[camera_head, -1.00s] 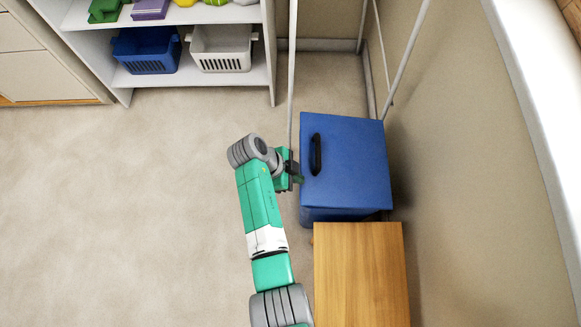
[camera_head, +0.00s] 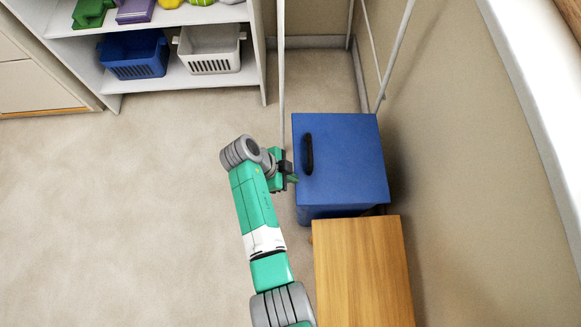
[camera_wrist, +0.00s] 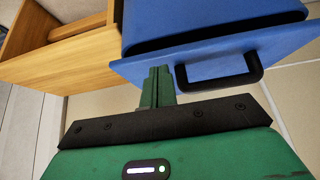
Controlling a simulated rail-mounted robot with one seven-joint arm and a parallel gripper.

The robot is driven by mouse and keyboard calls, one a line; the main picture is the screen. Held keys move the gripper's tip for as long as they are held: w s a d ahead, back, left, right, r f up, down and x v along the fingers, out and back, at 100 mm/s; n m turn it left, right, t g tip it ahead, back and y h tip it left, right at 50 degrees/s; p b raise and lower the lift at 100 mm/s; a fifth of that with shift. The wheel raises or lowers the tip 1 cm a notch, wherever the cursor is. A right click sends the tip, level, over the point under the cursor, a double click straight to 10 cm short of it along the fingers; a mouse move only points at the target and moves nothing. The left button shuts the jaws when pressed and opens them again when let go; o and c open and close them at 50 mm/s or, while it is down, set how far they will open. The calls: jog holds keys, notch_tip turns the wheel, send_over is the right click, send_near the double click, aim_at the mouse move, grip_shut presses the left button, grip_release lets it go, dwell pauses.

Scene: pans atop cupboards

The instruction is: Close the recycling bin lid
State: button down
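The blue recycling bin stands against the wall, its lid (camera_head: 345,155) on top with a black handle (camera_head: 308,154) near the left edge. In the wrist view the lid (camera_wrist: 205,58) shows with its handle (camera_wrist: 225,72). A dark gap separates the lid from the bin body (camera_wrist: 200,18), so the lid looks slightly ajar. My gripper (camera_head: 292,179) is at the lid's left edge, near the handle. Its green fingers (camera_wrist: 158,84) are together with nothing between them, close to the lid's edge. I cannot tell whether they touch it.
A wooden cabinet (camera_head: 362,270) stands directly in front of the bin. A white shelf (camera_head: 187,82) with a blue basket (camera_head: 134,56) and a white basket (camera_head: 210,50) is at the back left. The wall (camera_head: 455,150) is close on the right. Open floor (camera_head: 110,210) lies to the left.

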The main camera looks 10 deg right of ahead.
jog(key=w+a+b, duration=0.1)
jog(key=w+a, duration=0.1)
jog(key=a, duration=0.7)
jog(key=shift+a, duration=0.2)
